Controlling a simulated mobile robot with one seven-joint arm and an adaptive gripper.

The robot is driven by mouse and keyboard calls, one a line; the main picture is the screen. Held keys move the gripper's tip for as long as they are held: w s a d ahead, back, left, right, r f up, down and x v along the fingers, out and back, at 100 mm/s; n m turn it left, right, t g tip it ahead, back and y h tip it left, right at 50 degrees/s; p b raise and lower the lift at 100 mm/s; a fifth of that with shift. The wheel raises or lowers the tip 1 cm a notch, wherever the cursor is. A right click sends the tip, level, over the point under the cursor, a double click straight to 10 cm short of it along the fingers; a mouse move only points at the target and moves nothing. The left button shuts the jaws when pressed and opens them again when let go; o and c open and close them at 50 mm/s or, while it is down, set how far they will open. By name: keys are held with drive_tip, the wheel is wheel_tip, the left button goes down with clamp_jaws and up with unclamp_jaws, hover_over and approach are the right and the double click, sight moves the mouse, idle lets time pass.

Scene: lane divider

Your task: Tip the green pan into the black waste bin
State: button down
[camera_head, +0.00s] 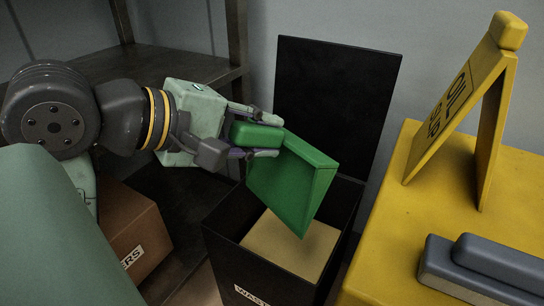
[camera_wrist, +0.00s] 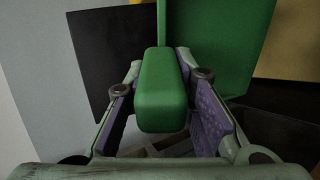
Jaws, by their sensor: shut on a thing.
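The green pan (camera_head: 288,185) is held tilted steeply over the open black waste bin (camera_head: 235,255), with its lower corner inside the bin's opening. My gripper (camera_head: 262,140) is shut on the pan's thick green handle, which also shows between the purple finger pads in the wrist view (camera_wrist: 162,90). The pan's flat face (camera_wrist: 225,45) is beyond the handle there. The bin's black lid (camera_head: 335,95) stands open behind the pan. A flat tan surface (camera_head: 275,240) shows inside the bin. I see nothing lying on the visible face of the pan.
A yellow surface (camera_head: 400,235) at the right bears a yellow folding sign (camera_head: 450,115) and a grey-blue block (camera_head: 485,268). A brown box (camera_head: 135,230) sits low at the left. A dark metal shelf (camera_head: 190,70) stands behind my arm.

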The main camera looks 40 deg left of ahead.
wheel_tip(320, 180, up, 2)
drive_tip(key=shift+r+g+p, duration=0.15)
drive_tip(key=shift+g+p, duration=0.75)
drive_tip(key=g+p, duration=0.1)
drive_tip(key=r+g+p, duration=0.1)
drive_tip(key=g+p, duration=0.1)
drive_tip(key=g+y+p, duration=0.1)
drive_tip(key=p, duration=0.1)
drive_tip(key=shift+r, duration=0.3)
drive_tip(key=g+p, duration=0.1)
drive_tip(key=p, duration=0.1)
drive_tip(key=r+g+p, duration=0.1)
drive_tip(key=g+p, duration=0.3)
drive_tip(key=shift+r+y, duration=0.25)
drive_tip(key=shift+y, duration=0.15)
drive_tip(key=shift+g+p, duration=0.7)
drive_tip(key=shift+p, duration=0.45)
drive_tip(key=shift+f, duration=0.3)
drive_tip(key=shift+s, duration=0.1)
